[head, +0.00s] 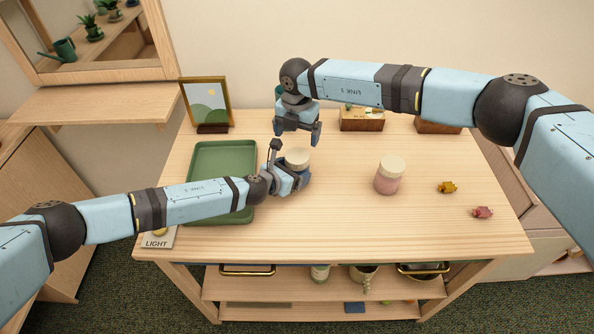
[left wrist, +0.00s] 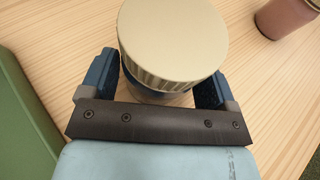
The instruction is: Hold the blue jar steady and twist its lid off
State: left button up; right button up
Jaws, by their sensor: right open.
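The blue jar has a round cream lid (head: 298,157) with a ribbed edge, which is on it. It stands upright near the middle of the table; its body is mostly hidden by my left gripper. My left gripper (head: 291,178) comes in low from the left with a finger on each side of the jar, shut on its body below the lid. In the left wrist view the lid (left wrist: 173,38) sits above and between the two fingers. My right gripper (head: 298,132) points down, open and empty, behind and above the lid and apart from it.
A green tray (head: 206,211) lies left of the jar, partly under my left arm. A pink jar (head: 387,178) with a cream lid stands to the right, with small yellow (head: 447,187) and red (head: 483,212) pieces beyond. A picture frame (head: 206,103) and wooden boxes (head: 362,120) line the back.

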pick_arm(q)
jog(key=c, duration=1.1)
jog(key=shift+c, duration=1)
pick_arm(e)
jog(key=shift+w+a+f+m+y, duration=0.15)
jog(key=shift+w+m+y, duration=0.15)
jog(key=shift+y, duration=0.4)
jog(key=w+a+r+m+t+y, duration=0.3)
jog(key=w+a+r+m+y, duration=0.3)
jog(key=a+r+y, duration=0.4)
pick_arm(q)
jog(key=shift+a, duration=0.1)
pick_arm(e)
jog(key=w+r+m+t, duration=0.6)
jog(key=m+t, duration=0.4)
jog(key=m, duration=0.4)
jog(key=w+d+f+m+t+h, duration=0.1)
jog(key=w+d+m+t+h, duration=0.3)
jog(key=m, duration=0.4)
jog(key=m+g+h, duration=0.7)
jog(key=m+g, duration=0.5)
jog(key=g, duration=0.5)
send_over(297, 155)
notch_tip(297, 155, down, 15)
jog(key=shift+w+r, duration=0.1)
jog(key=shift+r, duration=0.05)
jog(key=shift+f, duration=0.3)
notch_tip(297, 155, down, 7)
jog(key=shift+f, duration=0.2)
